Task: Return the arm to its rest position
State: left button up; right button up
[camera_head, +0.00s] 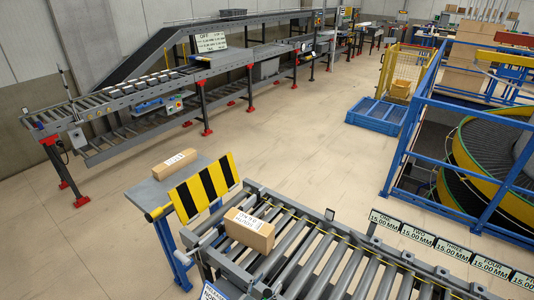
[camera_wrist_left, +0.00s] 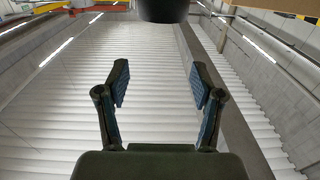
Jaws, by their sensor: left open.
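My left gripper (camera_wrist_left: 159,82) shows in the left wrist view with its two dark, blue-padded fingers spread apart. Nothing is between the fingers. Behind them is a blurred, pale ribbed surface, and I see no contact with it. In the head view I cannot make out either arm or gripper. My right gripper is in neither view.
In the head view, a cardboard box (camera_head: 249,231) sits on the near roller conveyor (camera_head: 318,252). Another box (camera_head: 175,162) lies on a small grey table (camera_head: 148,192) behind a yellow-black striped board (camera_head: 203,187). Blue railing (camera_head: 398,155) stands right. Open floor lies between.

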pick_arm(q)
jog(key=s+a+f+n+g+y, duration=0.3)
jog(key=s+a+f+g+y, duration=0.3)
jog(key=s+a, duration=0.65)
jog(key=s+a+f+n+g+y, duration=0.2)
jog(key=s+a+f+g+y, duration=0.25)
jog(key=s+a+f, duration=0.75)
jog(key=s+d+f+g+b, duration=0.1)
jog(key=s+d+f, duration=0.15)
jog(key=f, duration=0.95)
jog(key=s+d+f+g+b, duration=0.1)
jog(key=s+f, duration=0.2)
jog(key=f, duration=0.9)
jog(key=s+a+f+g+b, duration=0.1)
jog(key=s+a+f, duration=0.2)
jog(key=s+f, duration=1.3)
jog(key=shift+s+a, duration=0.15)
jog(key=shift+s, duration=0.25)
